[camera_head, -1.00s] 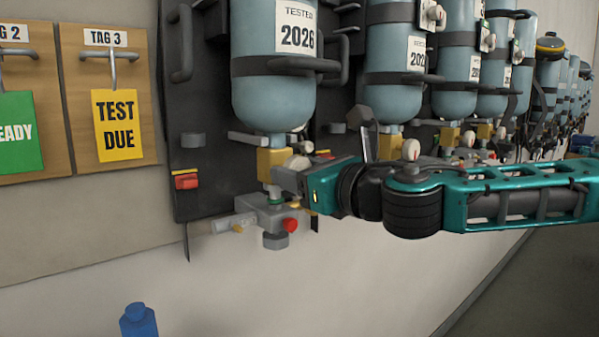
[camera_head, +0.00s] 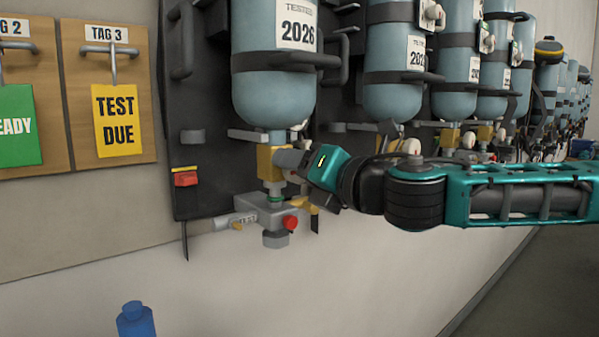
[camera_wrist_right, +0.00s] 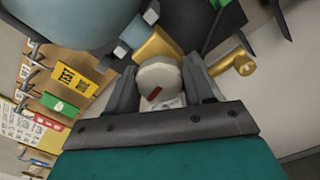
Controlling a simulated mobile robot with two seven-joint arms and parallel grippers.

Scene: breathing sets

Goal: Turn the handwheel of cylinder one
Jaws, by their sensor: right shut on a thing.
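Cylinder one, taken as the nearest blue-grey cylinder (camera_head: 272,90), hangs upside down on the dark wall panel with a label ending in 2026. Below its neck is a brass valve block (camera_head: 268,163). My right gripper (camera_head: 286,158) reaches in from the right against that valve. In the right wrist view the round pale handwheel (camera_wrist_right: 160,84) with a red mark sits between the two grey fingers, and the gripper is shut on it. In the head view the gripper hides the handwheel. My left gripper is not in view.
Below the valve is a grey manifold with a red knob (camera_head: 290,222). A red switch (camera_head: 186,179) is on the panel to the left. More cylinders (camera_head: 392,95) stand in a row to the right. A TEST DUE tag (camera_head: 117,120) hangs on the left wall.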

